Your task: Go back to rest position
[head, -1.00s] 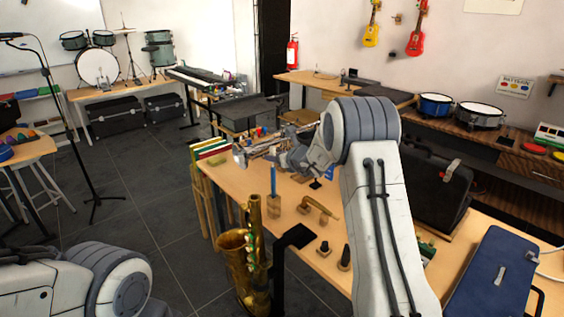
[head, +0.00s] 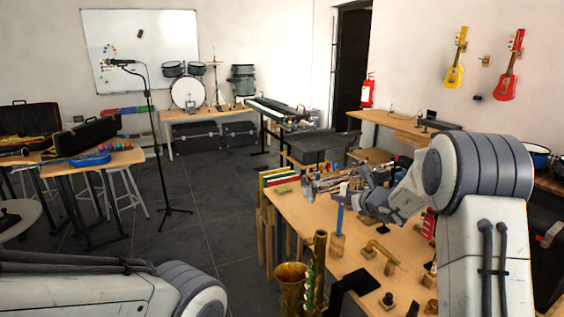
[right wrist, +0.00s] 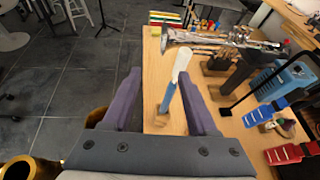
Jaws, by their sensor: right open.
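My right gripper (right wrist: 160,75) is open, its two purple-grey fingers spread apart with nothing held. In the head view my right gripper (head: 368,203) hangs over the wooden table (head: 305,213), its fingers hard to make out. In the right wrist view a blue stick with a pale tip (right wrist: 176,80) stands in a wooden block and shows between the fingers. I cannot tell its distance from them. The blue stick (head: 339,220) also shows in the head view. My left arm's link shows at the lower left; its gripper is out of view.
A brass saxophone (head: 305,280) stands at the table's near left edge. A silvery instrument (head: 335,183) and coloured books (head: 280,177) lie at the far end. A microphone stand (head: 160,150) stands on the left. Grey floor (head: 210,215) between is open.

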